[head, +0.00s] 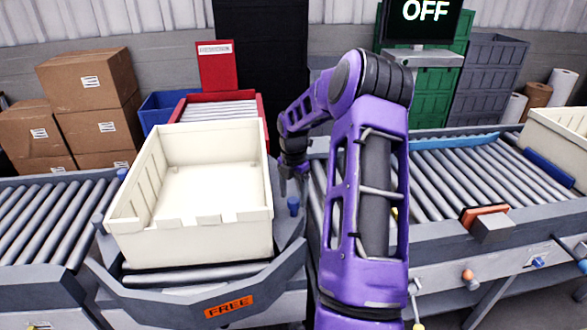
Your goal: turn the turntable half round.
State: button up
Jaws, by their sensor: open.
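The turntable (160,302) is a grey, angular platform with rollers, and its front wall has an orange sign reading "FREE" (229,306). A large, empty cream tote (190,235) sits on it and hides most of its surface. A blue peg (293,205) stands on the turntable's right side, and another blue piece (122,174) shows at its left, behind the tote. My gripper (292,180) is open and points down just right of the tote, close above and behind the right peg. Its fingertips are small and dark, and I cannot tell whether they touch the peg.
Roller conveyors flank the turntable at left (45,215) and right (470,180). A red-framed conveyor (262,107) lies behind. A second cream tote (560,140) stands far right. Cardboard boxes (88,80) are stacked back left. A screen (425,12) reads "OFF". My purple arm hides the centre right.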

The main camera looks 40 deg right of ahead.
notch_tip(320, 180, up, 16)
dwell(0.3)
jog(key=shift+f, duration=0.15)
